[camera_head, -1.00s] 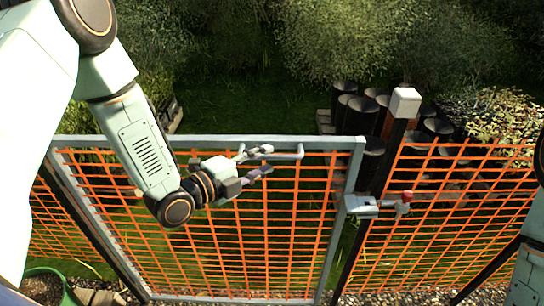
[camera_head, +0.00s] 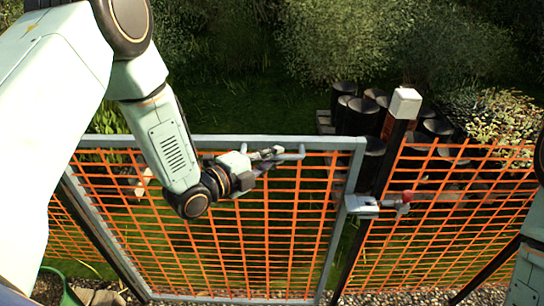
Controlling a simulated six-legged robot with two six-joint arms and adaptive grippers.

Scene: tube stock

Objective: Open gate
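The gate (camera_head: 355,170) is a grey metal frame filled with orange mesh. It stands in line with the fence, its right upright close to the dark post. A grey bar handle (camera_head: 299,152) runs along the gate just below its top rail. A grey latch (camera_head: 362,205) with a red knob sits at the gate's right edge, by the post. My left gripper (camera_head: 274,160) is at the handle, its fingers apart and overlapping the bar in the picture. I cannot tell whether they touch it. My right gripper is out of view.
A dark post with a white cap (camera_head: 405,102) stands right of the gate. Orange mesh fence (camera_head: 440,220) continues to the right. Several black tubes (camera_head: 345,90) stand behind the post. Bushes and grass lie beyond the gate.

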